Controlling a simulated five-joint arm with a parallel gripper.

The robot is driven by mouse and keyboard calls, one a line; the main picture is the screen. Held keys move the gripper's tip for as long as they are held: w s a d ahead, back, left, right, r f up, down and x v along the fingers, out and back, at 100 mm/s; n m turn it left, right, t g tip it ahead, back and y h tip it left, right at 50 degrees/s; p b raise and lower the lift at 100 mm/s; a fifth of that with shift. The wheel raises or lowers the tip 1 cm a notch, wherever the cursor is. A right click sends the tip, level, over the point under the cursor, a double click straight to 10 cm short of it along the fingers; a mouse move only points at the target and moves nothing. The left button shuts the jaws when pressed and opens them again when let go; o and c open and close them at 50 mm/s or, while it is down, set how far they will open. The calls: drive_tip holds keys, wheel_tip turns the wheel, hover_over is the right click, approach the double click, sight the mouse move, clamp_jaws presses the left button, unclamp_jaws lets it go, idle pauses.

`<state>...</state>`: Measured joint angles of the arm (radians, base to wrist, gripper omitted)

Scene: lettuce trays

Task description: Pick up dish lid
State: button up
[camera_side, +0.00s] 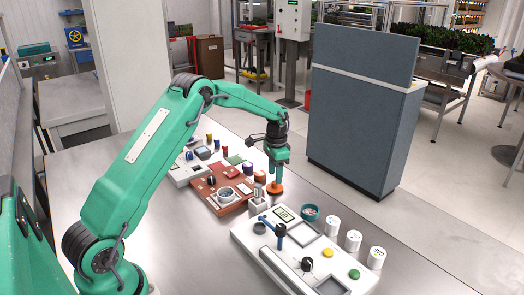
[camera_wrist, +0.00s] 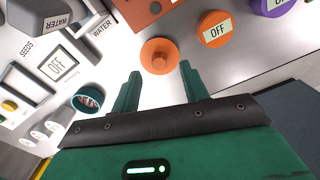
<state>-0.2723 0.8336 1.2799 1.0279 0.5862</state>
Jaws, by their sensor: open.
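The dish lid looks to be the orange disc with a small central knob (camera_wrist: 159,55), lying flat on the metal table in the wrist view. In the side view its orange edge (camera_side: 275,188) shows just under my gripper (camera_side: 277,172). My gripper (camera_wrist: 160,70) is open and empty, its two green fingers spread. In the wrist view the knob appears between the fingers and slightly beyond their tips. I cannot tell the exact height gap. A small teal dish with bits inside (camera_side: 309,212) stands apart on the white panel; it also shows in the wrist view (camera_wrist: 88,99).
An orange "OFF" cylinder (camera_wrist: 215,29) and a purple one (camera_wrist: 283,6) stand right of the lid in the wrist view. The white panel (camera_side: 245,238) has a blue-handled lever (camera_side: 280,229) and knobs. White cylinders (camera_side: 353,241) stand along its right side. A red-brown tray (camera_side: 231,209) lies left.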

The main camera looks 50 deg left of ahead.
sight(275, 186)
drive_tip(key=shift+f, duration=1.6)
clamp_jaws()
